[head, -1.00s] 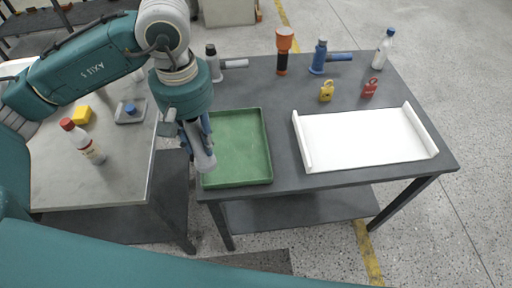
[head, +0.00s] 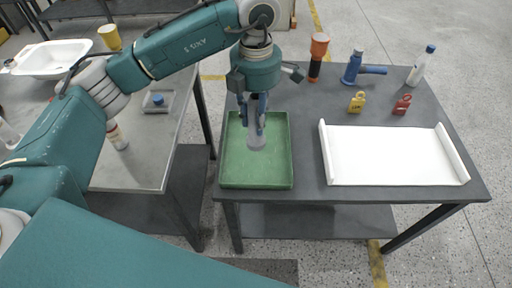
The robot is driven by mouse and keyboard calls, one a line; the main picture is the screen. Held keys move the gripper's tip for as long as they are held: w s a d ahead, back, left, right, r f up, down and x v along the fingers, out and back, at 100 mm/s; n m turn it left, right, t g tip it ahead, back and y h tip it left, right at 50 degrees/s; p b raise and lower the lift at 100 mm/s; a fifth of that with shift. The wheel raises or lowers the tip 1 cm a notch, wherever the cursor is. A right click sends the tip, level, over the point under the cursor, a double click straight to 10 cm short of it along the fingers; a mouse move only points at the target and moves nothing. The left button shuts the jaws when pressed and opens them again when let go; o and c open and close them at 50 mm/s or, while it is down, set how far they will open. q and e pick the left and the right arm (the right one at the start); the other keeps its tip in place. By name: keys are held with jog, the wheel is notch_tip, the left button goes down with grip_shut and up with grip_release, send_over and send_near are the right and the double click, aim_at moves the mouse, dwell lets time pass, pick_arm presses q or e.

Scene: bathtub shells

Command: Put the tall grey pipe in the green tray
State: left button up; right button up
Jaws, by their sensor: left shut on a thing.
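The green tray (head: 232,172) lies on the dark table, left of the white board. My left gripper (head: 254,122) points down over the tray and is shut on the tall grey pipe (head: 257,139). The pipe's lower end shows below the fingers, over the tray's middle; I cannot tell whether it touches the tray floor. The pipe's upper part is hidden by the gripper. My right gripper is not in view.
A white board with raised sides (head: 390,157) is right of the tray. Behind it stand a yellow padlock (head: 357,102), a red padlock (head: 402,105), an orange flashlight (head: 317,58), a blue-handled tool (head: 356,68) and a bottle (head: 421,66).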

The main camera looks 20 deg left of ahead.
aim_at(256, 143)
pick_arm(q)
notch_tip(256, 143, down, 8)
jog(key=shift+r+p, duration=0.1)
jog(key=shift+p, duration=0.55)
jog(key=shift+f, duration=0.95)
notch_tip(256, 143, down, 4)
jog(key=shift+r+p, duration=0.25)
jog(key=shift+p, duration=0.25)
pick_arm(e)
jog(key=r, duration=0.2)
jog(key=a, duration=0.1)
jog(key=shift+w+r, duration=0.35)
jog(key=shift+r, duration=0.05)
pick_arm(q)
jog(key=shift+f, duration=0.15)
jog(key=o, duration=1.2)
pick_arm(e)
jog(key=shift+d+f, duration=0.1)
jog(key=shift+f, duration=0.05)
